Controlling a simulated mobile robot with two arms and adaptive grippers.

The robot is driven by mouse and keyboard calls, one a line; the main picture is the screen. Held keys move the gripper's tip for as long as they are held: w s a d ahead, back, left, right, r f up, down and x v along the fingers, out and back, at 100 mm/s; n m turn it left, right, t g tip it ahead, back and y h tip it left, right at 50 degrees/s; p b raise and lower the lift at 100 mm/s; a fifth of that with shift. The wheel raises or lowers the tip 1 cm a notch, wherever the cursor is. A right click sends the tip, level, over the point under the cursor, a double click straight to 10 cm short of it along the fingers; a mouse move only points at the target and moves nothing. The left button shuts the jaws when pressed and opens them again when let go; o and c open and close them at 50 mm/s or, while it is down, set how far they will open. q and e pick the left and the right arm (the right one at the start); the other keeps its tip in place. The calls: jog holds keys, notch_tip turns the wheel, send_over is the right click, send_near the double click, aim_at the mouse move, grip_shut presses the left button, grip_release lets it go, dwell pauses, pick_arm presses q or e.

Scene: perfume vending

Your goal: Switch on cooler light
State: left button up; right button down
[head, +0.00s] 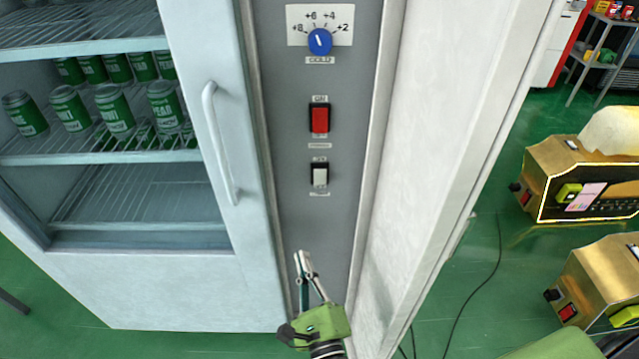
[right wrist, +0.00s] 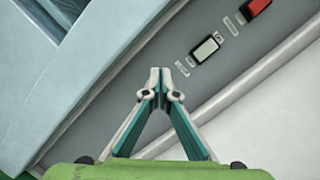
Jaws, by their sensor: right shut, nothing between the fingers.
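The cooler (head: 190,280) stands at the left with a grey control panel (head: 322,220) beside its door. A white rocker switch (head: 320,176) sits low on the panel, with small labels above and below it. It also shows in the right wrist view (right wrist: 206,48). A red switch (head: 319,119) is above it and a blue dial (head: 320,41) is at the top. My right gripper (head: 302,258) is shut and empty, below the white switch, in front of the panel. In the right wrist view its fingertips (right wrist: 160,72) point toward the panel, short of the white switch. My left gripper is not in view.
The cooler door has a white vertical handle (head: 218,143) left of the panel. Green cans (head: 116,108) stand on the shelves inside. Gold machines (head: 583,172) stand on the green floor at the right, and a black cable (head: 484,285) lies near them.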

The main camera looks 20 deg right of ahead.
aim_at(319, 174)
jog(key=s+d+r+m+h, duration=0.1)
jog(key=d+r+m+h, duration=0.2)
jog(key=r+m+h, duration=0.2)
notch_tip(319, 174, up, 4)
jog(key=m, duration=0.6)
jog(key=shift+s+d+f+m, duration=0.15)
jog(key=shift+s+f+m, duration=0.15)
jog(key=shift+s, duration=0.1)
jog(key=p+x, duration=0.4)
jog(key=x, duration=0.9)
jog(key=shift+w, duration=0.2)
jog(key=shift+w+d+f, duration=0.1)
jog(key=shift+w+d, duration=0.05)
jog(key=shift+w, duration=0.25)
